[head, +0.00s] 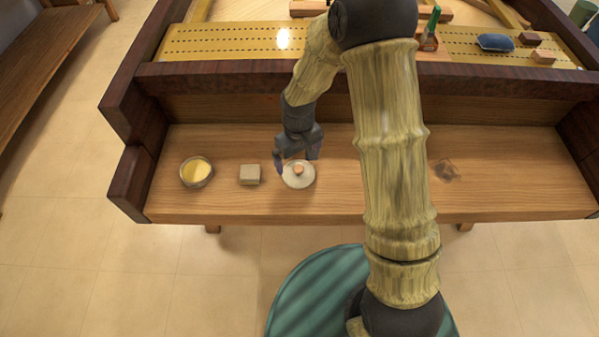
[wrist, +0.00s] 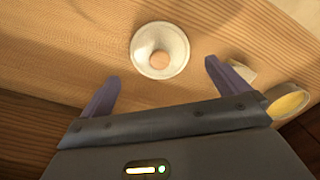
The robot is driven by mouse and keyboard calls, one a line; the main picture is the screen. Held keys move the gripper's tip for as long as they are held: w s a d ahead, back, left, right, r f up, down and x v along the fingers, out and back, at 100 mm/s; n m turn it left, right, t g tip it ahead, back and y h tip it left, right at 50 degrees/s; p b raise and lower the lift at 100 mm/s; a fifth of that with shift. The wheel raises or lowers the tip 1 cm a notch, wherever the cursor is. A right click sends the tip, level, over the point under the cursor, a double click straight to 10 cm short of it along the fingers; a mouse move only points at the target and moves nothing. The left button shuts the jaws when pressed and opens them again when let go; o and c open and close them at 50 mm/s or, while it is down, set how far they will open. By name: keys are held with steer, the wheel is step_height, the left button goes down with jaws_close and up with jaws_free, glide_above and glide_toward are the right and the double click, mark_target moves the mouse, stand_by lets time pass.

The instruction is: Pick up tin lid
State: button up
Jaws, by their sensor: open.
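The tin lid (head: 298,174) is a pale round disc with a copper-coloured knob in its middle. It lies flat on the wooden keybed shelf (head: 330,203). In the wrist view the lid (wrist: 160,50) is ahead of my gripper, between the lines of the two fingers and apart from them. My gripper (head: 299,164) reaches down from behind the lid in the head view. Its purple fingers are spread apart and hold nothing, as the wrist view also shows (wrist: 160,82). The fingertips' exact height above the shelf is hard to tell.
A small beige block (head: 249,174) sits just left of the lid. A round tin with yellow contents (head: 196,172) stands farther left. A dark knot mark (head: 445,171) is on the shelf at right. Tools and blocks (head: 495,42) lie on the upper ledge.

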mark_target(298, 168)
steer(key=shift+f, duration=0.45)
step_height(298, 168, down, 5)
steer(key=shift+f, duration=0.1)
steer(key=shift+c, duration=0.2)
stand_by(0.4)
steer(key=c, duration=0.7)
